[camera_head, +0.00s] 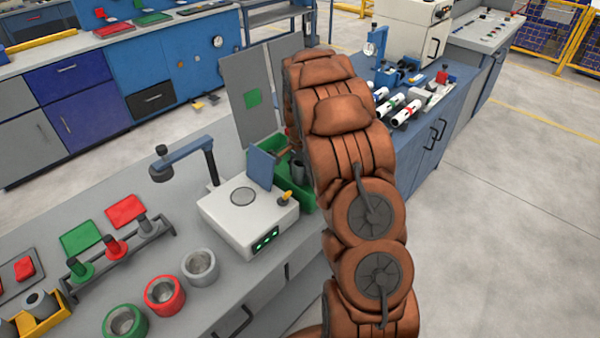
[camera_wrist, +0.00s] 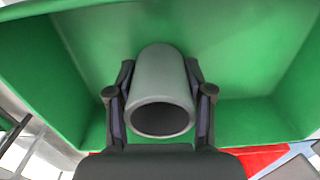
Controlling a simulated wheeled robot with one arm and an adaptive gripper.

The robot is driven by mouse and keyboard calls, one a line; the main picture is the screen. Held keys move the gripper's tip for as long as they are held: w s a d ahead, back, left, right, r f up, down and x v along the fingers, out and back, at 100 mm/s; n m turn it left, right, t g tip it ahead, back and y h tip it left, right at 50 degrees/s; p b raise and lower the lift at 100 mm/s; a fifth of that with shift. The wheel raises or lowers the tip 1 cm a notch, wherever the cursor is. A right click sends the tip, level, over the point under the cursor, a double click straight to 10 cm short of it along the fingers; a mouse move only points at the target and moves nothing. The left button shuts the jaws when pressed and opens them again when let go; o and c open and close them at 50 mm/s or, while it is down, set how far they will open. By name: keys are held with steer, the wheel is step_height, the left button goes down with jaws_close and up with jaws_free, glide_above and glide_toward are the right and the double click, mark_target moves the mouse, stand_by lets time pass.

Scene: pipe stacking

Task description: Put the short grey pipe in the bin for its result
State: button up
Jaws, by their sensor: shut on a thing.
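In the wrist view, the short grey pipe (camera_wrist: 161,72) is between the two dark fingers of my gripper (camera_wrist: 159,68), with its open end towards the camera. My gripper is shut on it. The walls and floor of a green bin (camera_wrist: 90,45) surround the pipe on the far side and both sides, so the pipe is inside or just over the bin. I cannot tell whether it touches the floor. In the head view, the green bin (camera_head: 309,201) stands behind the white tester, and my arm hides much of it and my gripper.
The white tester (camera_head: 225,222) with a blue lamp arm (camera_head: 190,155) stands close left of the bin. Green, red and grey rings (camera_head: 164,295) sit at the front. A red patch (camera_wrist: 262,160) shows beside the bin.

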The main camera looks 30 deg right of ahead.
steer(key=shift+f, duration=0.5)
steer(key=o, duration=1.3)
steer(key=shift+o, duration=0.2)
steer(key=shift+r, duration=0.1)
step_height(320, 180, up, 7)
steer(key=shift+r, duration=0.15)
